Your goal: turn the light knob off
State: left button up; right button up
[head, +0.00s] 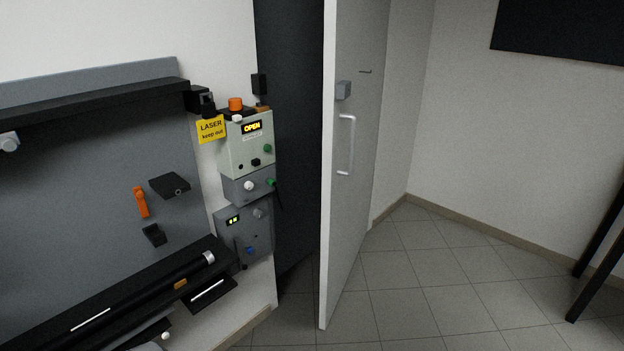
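A stack of control boxes hangs on the wall left of the open door. The top pale box (234,153) has a lit OPEN display (252,127), a green knob (267,148) and small black controls. The middle grey box (235,191) carries a white knob (249,186) and a green part (271,182). The lower grey box (228,244) has a small lit display (233,219), a grey knob (258,213) and a blue part (250,250). I cannot tell which knob is the light knob or read its setting. Neither gripper is in view.
A white door (353,220) with a handle (346,145) stands open right of the boxes. A grey panel (90,190) with a black rail and mounts juts out at left. The tiled floor (440,270) is clear; dark legs (600,250) stand at far right.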

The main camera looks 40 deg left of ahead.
aim_at(248, 185)
jog(key=z, duration=0.05)
jog(key=i, duration=1.05)
jog(key=u, duration=0.95)
jog(key=i, duration=1)
jog(key=u, duration=0.95)
